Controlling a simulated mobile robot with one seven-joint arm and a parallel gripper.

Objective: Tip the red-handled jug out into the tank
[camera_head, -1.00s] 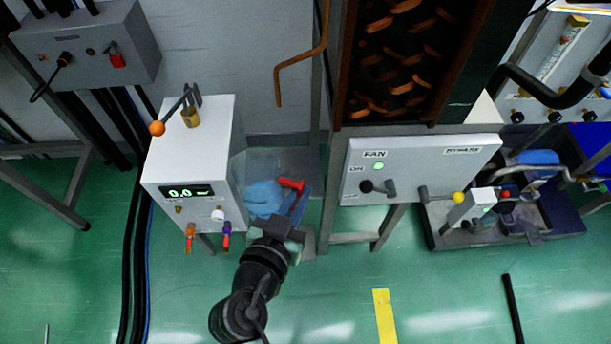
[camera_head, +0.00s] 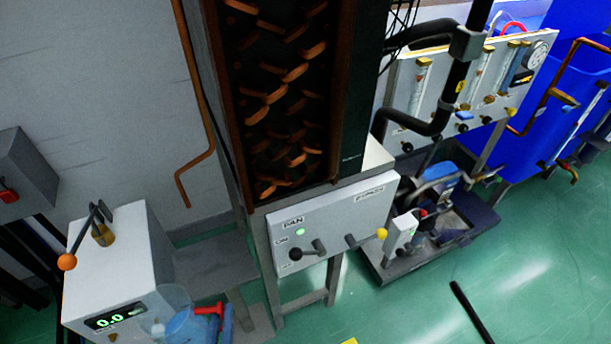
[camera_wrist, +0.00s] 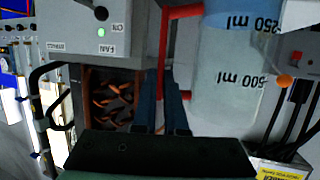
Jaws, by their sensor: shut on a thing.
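The clear jug (camera_head: 188,325) with the red handle (camera_head: 209,310) shows at the bottom edge of the head view, partly cut off. In the wrist view the jug (camera_wrist: 225,80) carries 250 ml and 500 ml marks that read upside down, as that view is inverted. Blue content shows toward its base. My gripper (camera_wrist: 166,100) is shut on the red handle, its two blue fingers side by side; in the head view its blue fingers show beside the handle. The jug looks about upright. A big blue tank (camera_head: 520,155) stands at the far right of the head view, well away from the jug.
A white box with a 0.0 display (camera_head: 112,260) is close to the jug on the left. The fan panel (camera_head: 335,230) and copper-coloured column (camera_head: 285,100) stand in the middle. A dark tray with a pump (camera_head: 470,225) lies before the tank.

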